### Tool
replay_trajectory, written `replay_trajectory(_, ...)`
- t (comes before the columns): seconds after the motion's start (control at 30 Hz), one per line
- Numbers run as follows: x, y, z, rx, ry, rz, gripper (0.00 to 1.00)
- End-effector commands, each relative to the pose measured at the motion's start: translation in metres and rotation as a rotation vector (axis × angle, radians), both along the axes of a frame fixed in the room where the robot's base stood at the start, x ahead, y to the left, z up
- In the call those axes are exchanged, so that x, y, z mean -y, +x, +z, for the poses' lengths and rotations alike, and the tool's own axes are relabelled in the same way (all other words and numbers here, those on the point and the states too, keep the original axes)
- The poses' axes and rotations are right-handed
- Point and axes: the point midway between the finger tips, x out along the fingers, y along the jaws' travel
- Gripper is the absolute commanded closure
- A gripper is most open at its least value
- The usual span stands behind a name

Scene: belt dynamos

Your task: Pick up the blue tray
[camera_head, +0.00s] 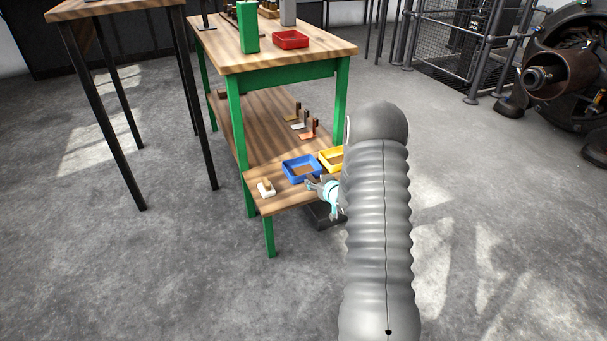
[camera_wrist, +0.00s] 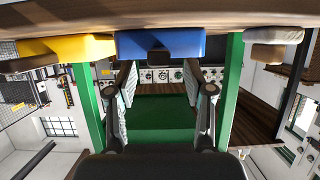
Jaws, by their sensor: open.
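The blue tray (camera_head: 291,178) sits on the lower wooden shelf of the green-framed bench, between a yellow tray and a small white block. It is shallow and rectangular, with a wood-coloured inside in view. In the wrist view, which looks upside down, the blue tray (camera_wrist: 160,44) shows edge-on at the top middle. My gripper (camera_head: 314,186) is at the tray's near right side in the head view, close to its rim. Whether it touches the tray is unclear. In the wrist view my gripper (camera_wrist: 165,82) is open, with nothing between its fingers.
The yellow tray (camera_head: 329,154) is close on the right, partly hidden by my arm. The white block (camera_head: 266,189) lies at the left. Small brackets (camera_head: 301,125) stand farther back on the shelf. The bench top (camera_head: 235,60) overhangs the shelf's rear, holding a red tray (camera_head: 291,40).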

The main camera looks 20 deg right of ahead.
Motion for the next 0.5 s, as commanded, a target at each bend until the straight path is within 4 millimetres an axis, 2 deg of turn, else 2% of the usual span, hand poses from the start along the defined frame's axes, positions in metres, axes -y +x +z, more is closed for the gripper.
replay_trajectory(0.1, 0.0, 0.016, -0.011, -0.001, 0.0, 0.0, 0.48)
replay_trajectory(0.23, -0.001, 0.029, -0.016, 0.0, 0.001, 0.001, 0.48)
replay_trajectory(0.5, -0.001, 0.034, -0.017, -0.001, 0.0, 0.0, 0.48)
